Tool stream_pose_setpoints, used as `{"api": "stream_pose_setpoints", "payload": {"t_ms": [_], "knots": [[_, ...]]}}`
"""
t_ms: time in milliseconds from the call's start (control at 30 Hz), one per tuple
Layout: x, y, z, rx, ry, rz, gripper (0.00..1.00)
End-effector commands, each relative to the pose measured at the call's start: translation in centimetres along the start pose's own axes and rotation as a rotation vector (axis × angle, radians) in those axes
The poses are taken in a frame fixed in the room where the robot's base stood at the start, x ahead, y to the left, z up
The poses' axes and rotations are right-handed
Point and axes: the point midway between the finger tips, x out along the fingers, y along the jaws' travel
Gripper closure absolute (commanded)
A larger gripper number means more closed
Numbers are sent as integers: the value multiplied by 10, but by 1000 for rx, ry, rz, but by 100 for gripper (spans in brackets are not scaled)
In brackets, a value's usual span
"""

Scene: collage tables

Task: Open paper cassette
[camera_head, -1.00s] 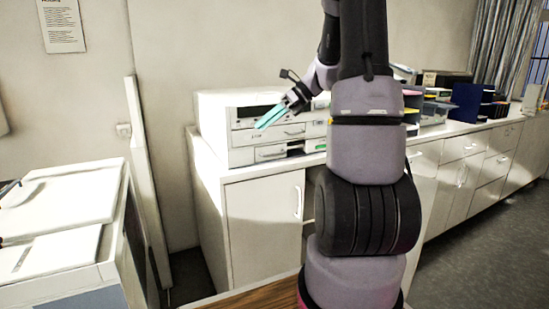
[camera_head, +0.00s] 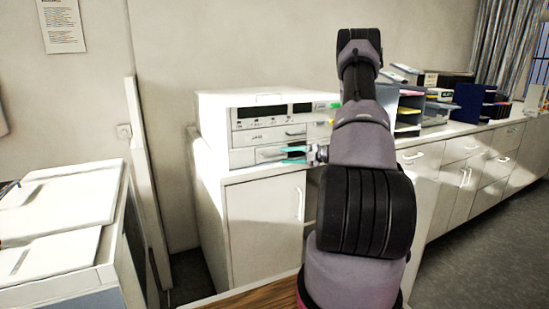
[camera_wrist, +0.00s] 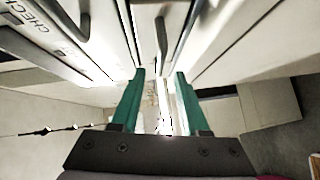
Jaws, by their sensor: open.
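The white office machine (camera_head: 215,125) stands on the cabinet top, with drawer fronts stacked below its dark panel. The upper drawer (camera_head: 268,136) has a curved handle and looks closed. The lower drawer (camera_head: 245,157), which may be the paper cassette, is partly hidden by my gripper (camera_head: 286,155). My gripper's teal fingers point left across the lower drawer's front. In the wrist view my gripper (camera_wrist: 160,74) is open and empty. A grey bar handle (camera_wrist: 162,38) lies ahead, lined up between the fingertips. Another handle (camera_wrist: 82,22) is further left. Contact cannot be told.
A white cabinet (camera_head: 262,215) with a vertical door handle is under the machine. Paper trays (camera_head: 408,115) and a blue file holder (camera_head: 468,102) stand to the right on the counter. A white unit (camera_head: 60,205) is at the left. A wooden edge (camera_head: 250,293) is in front.

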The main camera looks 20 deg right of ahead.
Motion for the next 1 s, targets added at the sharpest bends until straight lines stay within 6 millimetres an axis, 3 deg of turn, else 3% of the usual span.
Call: {"api": "stream_pose_setpoints", "payload": {"t_ms": [100, 300, 700, 733, 833, 1000], "knots": [[24, -1, -1, 0, 4, -1, 55], [49, 0, 0, -2, 2, -2, 55], [58, 0, 0, -2, 0, -1, 55], [58, 0, 0, -2, 0, -1, 63], [57, 0, 0, -2, 1, -2, 100], [57, 0, 0, -2, 1, -2, 100]]}}
